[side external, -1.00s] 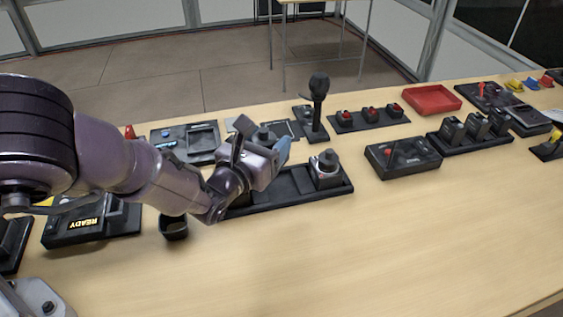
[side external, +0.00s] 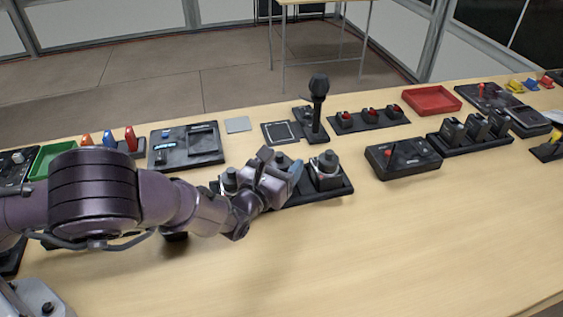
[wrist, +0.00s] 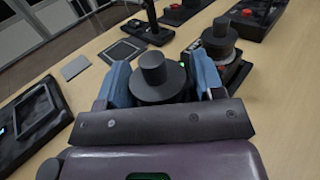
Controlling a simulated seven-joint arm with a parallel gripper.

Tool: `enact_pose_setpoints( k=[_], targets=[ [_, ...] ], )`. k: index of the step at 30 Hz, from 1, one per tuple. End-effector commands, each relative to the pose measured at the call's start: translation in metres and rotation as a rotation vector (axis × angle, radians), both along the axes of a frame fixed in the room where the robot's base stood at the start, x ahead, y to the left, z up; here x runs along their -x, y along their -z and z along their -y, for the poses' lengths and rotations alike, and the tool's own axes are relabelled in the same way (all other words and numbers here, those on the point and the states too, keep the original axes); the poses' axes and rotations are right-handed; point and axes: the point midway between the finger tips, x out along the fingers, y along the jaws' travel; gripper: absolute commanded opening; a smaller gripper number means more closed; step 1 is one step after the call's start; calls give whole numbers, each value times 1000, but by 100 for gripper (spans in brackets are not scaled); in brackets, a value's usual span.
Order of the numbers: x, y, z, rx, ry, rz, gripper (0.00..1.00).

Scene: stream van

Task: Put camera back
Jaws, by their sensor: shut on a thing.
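My gripper (side external: 280,174) is shut on a dark camera (side external: 283,159) with a round lens. The camera shows between the blue fingers (wrist: 157,82) in the wrist view, lens up. It is over the middle of the long black tray (side external: 310,197); whether it touches the tray is hidden by my gripper. A second camera (side external: 326,166) stands in the tray's right end and also shows in the wrist view (wrist: 219,38). Another (side external: 230,180) stands at the left end, partly behind my arm. The black square pad (side external: 281,133) with a pale outline is bare.
A black control box (side external: 402,157) is to the right, and a grey card (side external: 237,125) and a black panel (side external: 186,148) are at the left.

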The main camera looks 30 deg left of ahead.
Motion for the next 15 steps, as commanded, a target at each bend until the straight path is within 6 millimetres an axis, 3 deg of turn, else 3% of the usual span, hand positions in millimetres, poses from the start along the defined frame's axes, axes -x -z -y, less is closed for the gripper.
enact_pose_setpoints(
  k=[14, 15],
  targets=[
    [-1, 10, 0, 1, 1, 5, 14],
    [0, 12, 0, -1, 0, 0, 66]
  ],
)
